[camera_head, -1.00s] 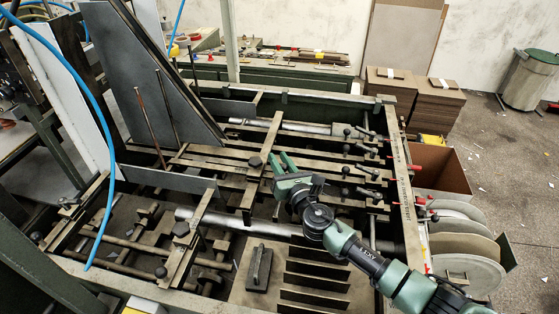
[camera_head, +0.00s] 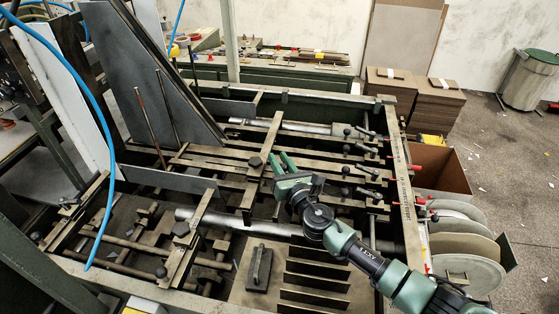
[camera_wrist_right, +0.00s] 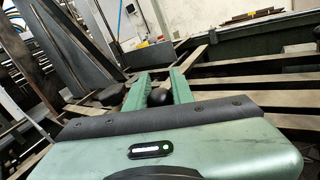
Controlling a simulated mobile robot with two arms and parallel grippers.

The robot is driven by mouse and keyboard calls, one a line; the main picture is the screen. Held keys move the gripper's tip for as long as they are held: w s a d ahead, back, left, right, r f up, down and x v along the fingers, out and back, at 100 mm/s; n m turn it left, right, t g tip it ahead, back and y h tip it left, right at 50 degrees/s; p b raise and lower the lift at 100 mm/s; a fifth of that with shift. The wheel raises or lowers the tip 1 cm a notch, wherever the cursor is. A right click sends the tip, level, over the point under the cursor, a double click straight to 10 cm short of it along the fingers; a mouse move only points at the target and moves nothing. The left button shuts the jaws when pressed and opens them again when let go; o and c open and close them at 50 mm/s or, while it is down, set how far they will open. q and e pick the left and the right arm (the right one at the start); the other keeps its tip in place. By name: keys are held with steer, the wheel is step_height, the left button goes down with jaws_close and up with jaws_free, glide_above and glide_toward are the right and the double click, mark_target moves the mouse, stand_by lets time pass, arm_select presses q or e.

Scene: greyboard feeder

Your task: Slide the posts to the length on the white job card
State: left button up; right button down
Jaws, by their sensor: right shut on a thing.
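My right gripper (camera_head: 284,160) reaches in from the lower right over the metal bars of the feeder. In the right wrist view its green fingers (camera_wrist_right: 160,88) are shut on a dark round knob (camera_wrist_right: 157,97). The fingers hide this knob in the head view. Another dark knob (camera_head: 254,162) stands just left of the gripper on a cross bar. Two thin upright rods (camera_head: 150,125) (camera_head: 168,105), perhaps the posts, stand by the grey slanted plate. I cannot make out the white job card for certain. My left gripper is out of view.
Several black-knobbed levers (camera_head: 366,150) line the right rail (camera_head: 402,180). A black handled block (camera_head: 259,268) and slotted plates (camera_head: 315,285) lie in front. A blue hose (camera_head: 103,150) hangs at left. A cardboard box (camera_head: 440,168) and discs (camera_head: 468,262) stand outside at right.

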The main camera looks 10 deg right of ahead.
steer(key=shift+d, duration=0.1)
steer(key=d, duration=0.1)
steer(key=s+d, duration=0.1)
steer(key=d, duration=0.2)
steer(key=shift+s, duration=0.35)
steer(key=c, duration=1.2)
jaws_free()
steer(key=shift+w+a, duration=0.1)
steer(key=shift+a, duration=0.15)
steer(key=s, duration=0.4)
steer(key=s+d+b, duration=0.1)
steer(key=s, duration=0.1)
steer(key=shift+s+d+f, duration=0.1)
steer(key=shift+s+f, duration=0.05)
steer(key=shift+s, duration=0.2)
steer(key=shift+s+d, duration=0.1)
steer(key=shift+s, duration=0.35)
